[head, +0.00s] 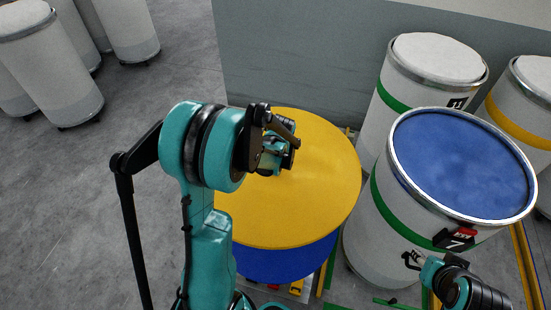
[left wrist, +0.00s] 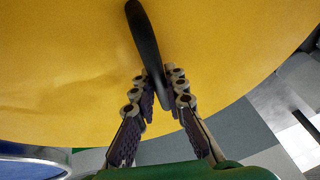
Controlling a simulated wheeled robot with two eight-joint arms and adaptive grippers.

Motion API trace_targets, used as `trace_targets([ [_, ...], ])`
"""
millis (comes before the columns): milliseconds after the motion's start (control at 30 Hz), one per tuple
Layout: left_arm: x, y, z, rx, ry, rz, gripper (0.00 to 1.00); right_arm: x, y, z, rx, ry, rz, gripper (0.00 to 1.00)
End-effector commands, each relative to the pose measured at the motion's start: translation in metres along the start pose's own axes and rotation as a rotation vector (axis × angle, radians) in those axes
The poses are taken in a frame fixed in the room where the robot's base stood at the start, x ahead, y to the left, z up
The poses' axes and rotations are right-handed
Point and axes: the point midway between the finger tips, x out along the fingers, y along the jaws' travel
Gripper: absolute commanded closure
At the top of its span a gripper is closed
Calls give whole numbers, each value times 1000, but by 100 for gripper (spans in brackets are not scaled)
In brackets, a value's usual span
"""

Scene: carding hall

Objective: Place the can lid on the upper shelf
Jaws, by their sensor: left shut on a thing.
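The can lid (head: 315,200) is a large yellow disc in the middle of the head view. A blue surface (head: 285,262) shows beneath its front edge; I cannot tell whether they touch. In the left wrist view the lid (left wrist: 70,60) fills the upper part, and a black handle (left wrist: 143,35) runs across it. My left gripper (left wrist: 160,85) is shut on this handle; in the head view the gripper (head: 285,155) is partly hidden by my arm. My right gripper (head: 411,260) looks open and empty, close to the front of a white can. I cannot make out the upper shelf.
A white can with a green band (head: 395,225) and blue top (head: 460,165) stands close right of the lid. More white cans stand behind it and at the far left (head: 50,65). A grey wall (head: 300,65) is behind the lid. Grey floor (head: 90,190) is clear at left.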

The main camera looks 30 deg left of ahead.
Motion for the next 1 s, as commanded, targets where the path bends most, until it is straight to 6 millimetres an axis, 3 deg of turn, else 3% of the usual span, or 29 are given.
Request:
trace_targets([
  [233, 29, 6, 12, 0, 1, 0, 100, 0, 0, 0, 0, 0, 0, 60],
  [1000, 42, 9, 17, 0, 1, -1, 100, 12, 0, 8, 0, 0, 0, 60],
])
